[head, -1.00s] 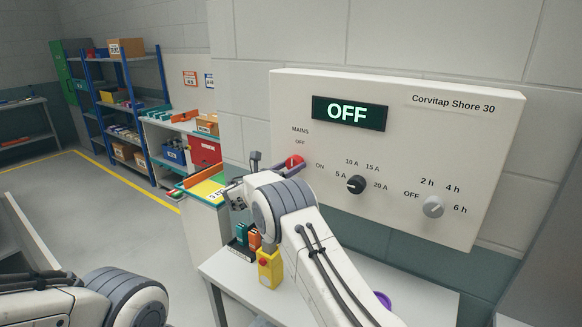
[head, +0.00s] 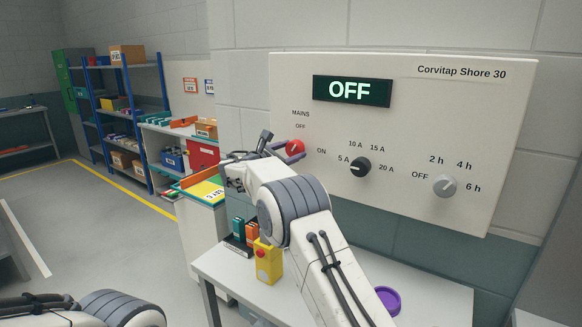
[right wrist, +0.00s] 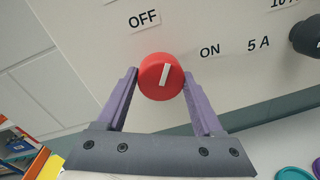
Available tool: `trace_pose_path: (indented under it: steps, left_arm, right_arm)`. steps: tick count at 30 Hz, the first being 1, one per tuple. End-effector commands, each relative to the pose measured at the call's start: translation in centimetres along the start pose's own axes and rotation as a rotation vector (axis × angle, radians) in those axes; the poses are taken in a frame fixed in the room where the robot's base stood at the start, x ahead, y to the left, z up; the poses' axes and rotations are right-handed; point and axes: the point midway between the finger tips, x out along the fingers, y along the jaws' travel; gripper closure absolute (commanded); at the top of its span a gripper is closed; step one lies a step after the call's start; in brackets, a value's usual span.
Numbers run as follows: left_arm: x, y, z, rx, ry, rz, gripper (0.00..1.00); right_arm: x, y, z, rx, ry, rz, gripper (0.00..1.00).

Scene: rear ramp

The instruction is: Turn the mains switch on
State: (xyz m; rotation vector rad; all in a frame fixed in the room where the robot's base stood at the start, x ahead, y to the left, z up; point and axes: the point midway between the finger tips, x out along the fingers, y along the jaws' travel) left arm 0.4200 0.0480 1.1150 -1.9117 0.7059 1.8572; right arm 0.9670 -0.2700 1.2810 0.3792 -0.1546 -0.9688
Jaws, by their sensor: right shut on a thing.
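The red mains knob (head: 295,147) is at the left of the white Corvitap Shore 30 panel (head: 480,110). It also shows in the right wrist view (right wrist: 161,76). Its white mark there leans slightly right of upright, between the OFF label (right wrist: 144,18) and the ON label (right wrist: 209,49), nearer OFF. The display (head: 352,90) reads OFF. My right gripper (right wrist: 160,82) is shut on the knob, with one purple finger on each side of it. My left gripper is not in view; only part of my left arm shows at the lower left.
A black amp knob (head: 360,167) and a grey timer knob (head: 444,186) sit to the right on the panel. Below, a white table (head: 225,275) holds a yellow box with a red button (head: 268,262) and a purple round thing (head: 387,299).

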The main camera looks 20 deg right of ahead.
Motion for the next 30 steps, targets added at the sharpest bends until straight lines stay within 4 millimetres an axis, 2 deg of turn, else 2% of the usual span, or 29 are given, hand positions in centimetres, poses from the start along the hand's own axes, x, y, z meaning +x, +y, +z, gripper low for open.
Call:
trace_pose_path:
  steps: [1,12,21,30]
  left_arm:
    - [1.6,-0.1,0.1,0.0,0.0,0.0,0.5]
    - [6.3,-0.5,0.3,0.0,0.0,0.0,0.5]
    - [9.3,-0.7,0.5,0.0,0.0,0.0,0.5]
    - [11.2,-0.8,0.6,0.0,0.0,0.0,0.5]
  right_arm:
    - [0.0,-0.3,-0.7,0.049,0.003,0.0,0.87]
    - [0.0,-0.3,-0.5,0.399,0.031,0.004,0.87]
    - [0.0,-0.3,-0.4,0.676,0.053,0.006,0.87]
    - [0.0,-0.2,-0.2,0.893,0.07,0.008,0.87]
